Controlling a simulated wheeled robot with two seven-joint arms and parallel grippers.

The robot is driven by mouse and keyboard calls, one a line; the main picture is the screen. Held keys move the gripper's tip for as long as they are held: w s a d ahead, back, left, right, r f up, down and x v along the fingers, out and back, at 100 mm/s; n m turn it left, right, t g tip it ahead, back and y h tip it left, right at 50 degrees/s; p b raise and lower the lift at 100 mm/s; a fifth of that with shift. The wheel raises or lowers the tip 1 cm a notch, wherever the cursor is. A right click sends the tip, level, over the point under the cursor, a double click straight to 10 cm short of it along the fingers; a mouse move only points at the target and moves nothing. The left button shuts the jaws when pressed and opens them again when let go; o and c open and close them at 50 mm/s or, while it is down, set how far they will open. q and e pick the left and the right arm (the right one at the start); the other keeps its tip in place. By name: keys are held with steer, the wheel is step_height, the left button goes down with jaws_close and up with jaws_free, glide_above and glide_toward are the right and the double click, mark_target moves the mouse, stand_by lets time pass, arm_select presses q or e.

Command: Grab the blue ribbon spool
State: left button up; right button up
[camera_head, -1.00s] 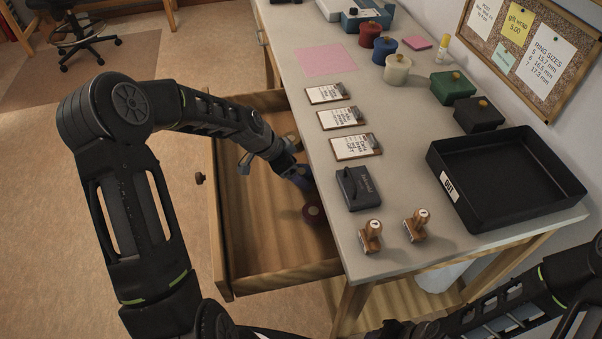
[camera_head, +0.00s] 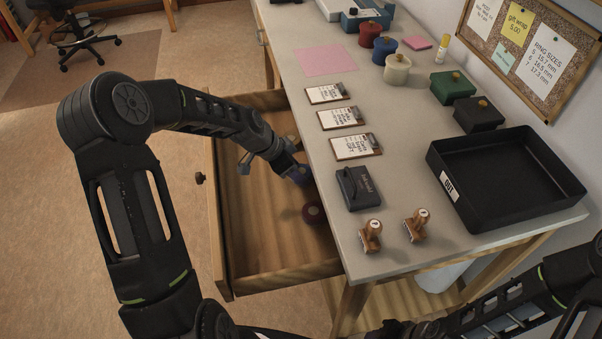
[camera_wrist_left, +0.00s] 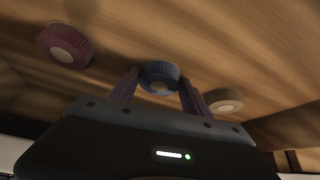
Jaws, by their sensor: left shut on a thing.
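The blue ribbon spool (camera_wrist_left: 158,76) is between the two fingers of my left gripper (camera_wrist_left: 160,88) in the left wrist view, and the gripper is shut on it. In the head view the left gripper (camera_head: 298,176) reaches into the open drawer, with the blue spool (camera_head: 301,175) at its tip, partly hidden by the gripper. A dark red spool (camera_head: 313,213) lies apart on the drawer floor; it also shows in the left wrist view (camera_wrist_left: 65,45). A pale cream spool (camera_wrist_left: 226,102) lies on the other side of the gripper. My right gripper is not in view.
The wooden drawer (camera_head: 240,284) stands open beside the counter (camera_head: 290,40), whose edge overhangs close to my left gripper. On the counter are clipboards (camera_head: 352,145), two stamps (camera_head: 371,237), a black tray (camera_head: 470,215) and several small boxes. The drawer's near floor is clear.

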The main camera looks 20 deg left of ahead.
arm_select(q)
steer(key=c, duration=0.7)
steer(key=shift+r, duration=0.15)
steer(key=shift+r, duration=0.5)
steer(key=s+a, duration=0.1)
steer(key=s, duration=0.1)
steer(key=s+a, duration=0.4)
steer(key=shift+a+r+b, duration=0.25)
steer(key=shift+r+b, duration=0.05)
step_height(320, 180, up, 13)
steer(key=shift+d+r+p, duration=0.1)
steer(key=shift+p, duration=0.35)
